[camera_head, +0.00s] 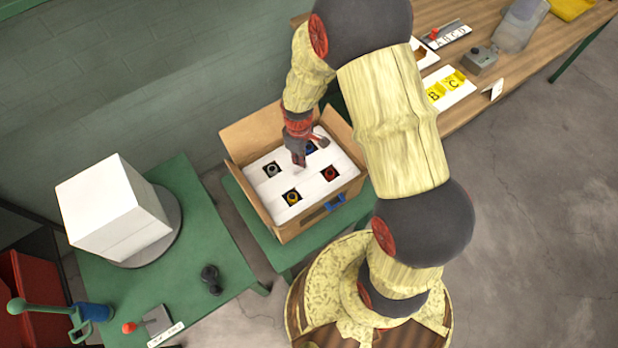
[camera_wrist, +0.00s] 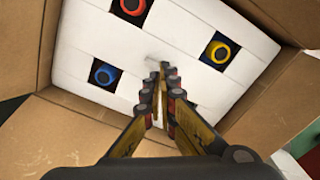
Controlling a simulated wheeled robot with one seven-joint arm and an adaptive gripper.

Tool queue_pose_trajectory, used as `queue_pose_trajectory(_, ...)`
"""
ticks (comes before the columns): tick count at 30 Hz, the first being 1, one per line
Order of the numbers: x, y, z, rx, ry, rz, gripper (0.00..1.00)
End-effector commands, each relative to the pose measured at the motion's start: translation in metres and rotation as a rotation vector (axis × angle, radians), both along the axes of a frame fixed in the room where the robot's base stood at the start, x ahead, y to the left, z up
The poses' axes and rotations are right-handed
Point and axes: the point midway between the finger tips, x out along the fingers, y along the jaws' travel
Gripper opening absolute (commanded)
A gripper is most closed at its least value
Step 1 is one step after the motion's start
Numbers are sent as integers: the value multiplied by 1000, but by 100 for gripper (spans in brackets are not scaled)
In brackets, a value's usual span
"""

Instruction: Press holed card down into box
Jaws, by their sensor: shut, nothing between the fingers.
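The white holed card (camera_head: 309,184) lies inside the open cardboard box (camera_head: 297,231), below the box rim. Its square holes show round pieces: a grey one (camera_head: 271,170), a yellow one (camera_head: 292,197), a red one (camera_head: 330,173) and a blue one (camera_head: 310,147), partly hidden by my gripper. The card also shows in the wrist view (camera_wrist: 185,18). My gripper (camera_head: 299,164) points down over the middle of the card. In the wrist view its fingertips (camera_wrist: 160,72) are together and hold nothing. I cannot tell whether they touch the card.
The box flaps stand open around the card. A green table (camera_head: 215,265) at left bears a white block (camera_head: 110,210) on a round grey plate and a small black piece (camera_head: 211,279). A wooden table (camera_head: 490,90) at upper right carries lettered cards and several other items.

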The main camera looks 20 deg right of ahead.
Motion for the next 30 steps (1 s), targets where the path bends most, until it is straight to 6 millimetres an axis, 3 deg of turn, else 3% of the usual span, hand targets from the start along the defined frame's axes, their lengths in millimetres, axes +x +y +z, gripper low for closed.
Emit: queue_pose_trajectory(30, 0, 0, -19, 0, 1, 0, 0)
